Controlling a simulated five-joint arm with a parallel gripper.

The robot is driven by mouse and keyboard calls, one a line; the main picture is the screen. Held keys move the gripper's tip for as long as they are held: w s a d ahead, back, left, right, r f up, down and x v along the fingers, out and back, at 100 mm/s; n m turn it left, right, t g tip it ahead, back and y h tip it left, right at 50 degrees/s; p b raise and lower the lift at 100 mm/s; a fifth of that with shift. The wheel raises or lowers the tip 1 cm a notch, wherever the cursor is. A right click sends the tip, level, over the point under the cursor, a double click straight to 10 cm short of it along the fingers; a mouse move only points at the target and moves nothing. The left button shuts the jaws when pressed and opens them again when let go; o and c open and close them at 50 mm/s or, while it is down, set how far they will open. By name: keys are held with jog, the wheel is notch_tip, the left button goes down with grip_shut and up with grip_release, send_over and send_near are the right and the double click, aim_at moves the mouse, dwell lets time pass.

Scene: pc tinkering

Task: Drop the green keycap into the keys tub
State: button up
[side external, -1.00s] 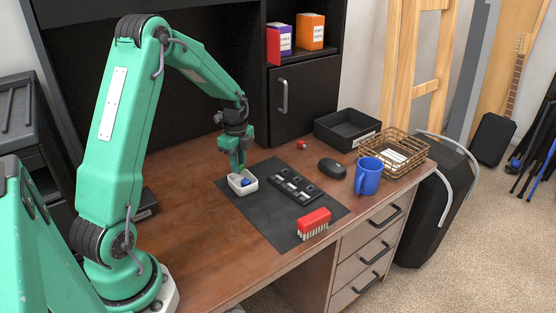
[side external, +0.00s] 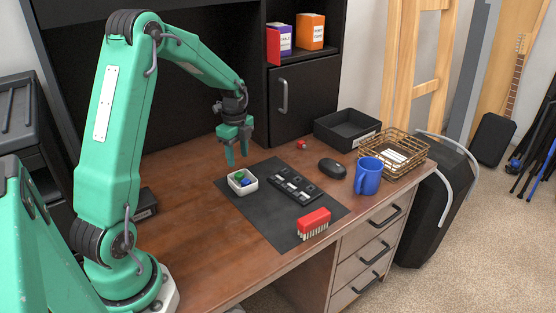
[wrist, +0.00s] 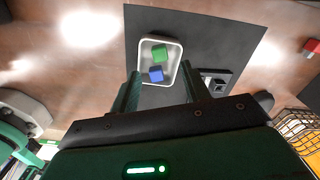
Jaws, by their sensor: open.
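The green keycap (wrist: 160,52) lies inside the white keys tub (side external: 248,188), beside a blue keycap (wrist: 156,74). In the side view the green keycap (side external: 239,176) shows at the tub's back left, with the blue one (side external: 246,183) close by. The tub's rim (wrist: 146,43) also shows in the wrist view. My gripper (side external: 237,162) is open and empty, above and behind the tub, apart from it. In the wrist view its fingers (wrist: 160,93) are spread, with the tub beyond them.
The tub stands on a dark mat (side external: 262,223). A black key strip (side external: 292,184), a red brush-like block (side external: 314,222), a mouse (side external: 332,168), a blue mug (side external: 368,177) and a wire basket (side external: 420,158) are to the right. A small red keycap (side external: 301,145) lies behind.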

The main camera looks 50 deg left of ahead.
notch_tip(320, 180, up, 5)
jog(key=shift+f, duration=0.15)
dwell(0.4)
jog(key=s+d+r+n+t, duration=0.1)
jog(key=s+d+r+n, duration=0.2)
jog(key=d+r, duration=0.3)
jog(key=s+d+r+n+t, duration=0.2)
jog(key=s+d+r+n, duration=0.15)
jog(key=d, duration=0.35)
jog(key=s+d+r+n+t, duration=0.1)
jog(key=s+d+n+t, duration=0.1)
jog(key=s+d+n, duration=0.5)
jog(key=s+d, duration=0.2)
jog(key=s, duration=0.1)
jog(key=shift+s+d+r+t, duration=0.3)
jog(key=shift+d+r, duration=0.05)
jog(key=shift+r, duration=0.05)
